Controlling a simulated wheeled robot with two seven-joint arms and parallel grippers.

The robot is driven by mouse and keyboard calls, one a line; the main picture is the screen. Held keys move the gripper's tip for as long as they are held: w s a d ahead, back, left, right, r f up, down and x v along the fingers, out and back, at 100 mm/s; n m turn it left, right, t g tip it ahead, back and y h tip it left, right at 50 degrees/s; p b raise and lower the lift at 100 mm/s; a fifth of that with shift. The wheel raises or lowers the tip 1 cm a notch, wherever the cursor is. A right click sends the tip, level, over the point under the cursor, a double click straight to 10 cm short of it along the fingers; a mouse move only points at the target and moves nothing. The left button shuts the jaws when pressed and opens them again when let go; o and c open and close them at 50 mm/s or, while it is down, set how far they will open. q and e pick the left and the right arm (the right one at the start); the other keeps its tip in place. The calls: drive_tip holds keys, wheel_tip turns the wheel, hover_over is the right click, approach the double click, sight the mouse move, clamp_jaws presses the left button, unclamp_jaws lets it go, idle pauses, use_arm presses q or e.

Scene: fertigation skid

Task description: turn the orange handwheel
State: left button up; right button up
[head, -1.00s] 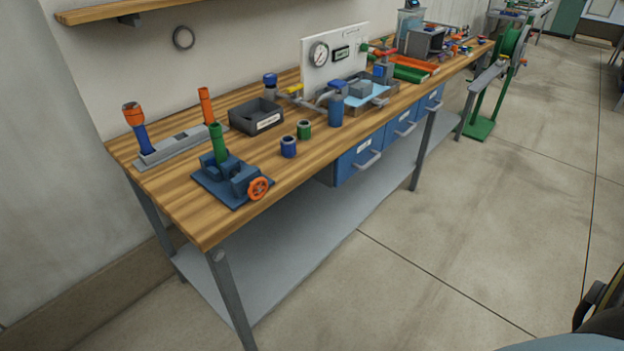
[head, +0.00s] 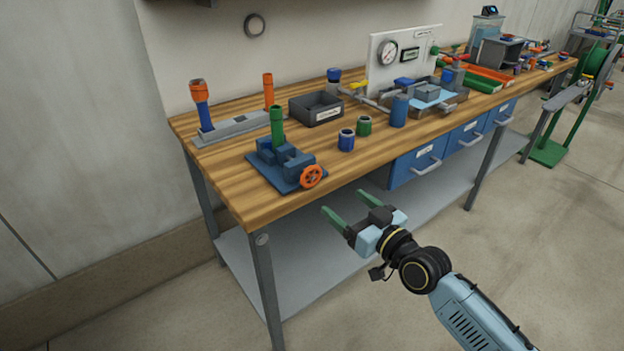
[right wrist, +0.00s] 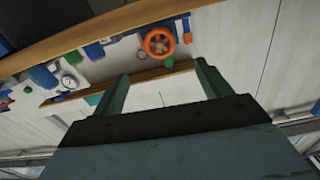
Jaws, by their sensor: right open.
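The orange handwheel (head: 312,177) is on the front right of a blue vise (head: 287,165) near the bench's front edge. A green upright cylinder (head: 277,128) stands in the vise. My right gripper (head: 335,212) is open and empty. In the head view it shows in front of the bench edge, below and right of the handwheel, apart from it. In the right wrist view the handwheel (right wrist: 159,41) shows beyond the two green fingers (right wrist: 165,88), with its rim and spokes clear. My left gripper is not in view.
The wooden bench top (head: 225,170) has a grey rack (head: 228,129) at left, a dark bin (head: 315,109), and blue (head: 346,140) and green (head: 364,126) cups. A gauge panel (head: 403,58) stands farther back. Blue drawers (head: 420,165) hang below. Floor in front is clear.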

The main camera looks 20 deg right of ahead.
sight(313, 177)
drive_tip(key=b+x, duration=0.2)
drive_tip(key=x, duration=1)
drive_tip(key=shift+w+f, duration=0.15)
drive_tip(key=shift+w, duration=0.05)
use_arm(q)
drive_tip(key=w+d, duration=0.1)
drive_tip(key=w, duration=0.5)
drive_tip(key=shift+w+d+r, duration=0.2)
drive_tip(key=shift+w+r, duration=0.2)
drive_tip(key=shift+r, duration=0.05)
use_arm(e)
drive_tip(key=shift+w+a, duration=0.15)
drive_tip(key=shift+w, duration=0.2)
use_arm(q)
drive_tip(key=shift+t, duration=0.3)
use_arm(e)
drive_tip(key=c, duration=1)
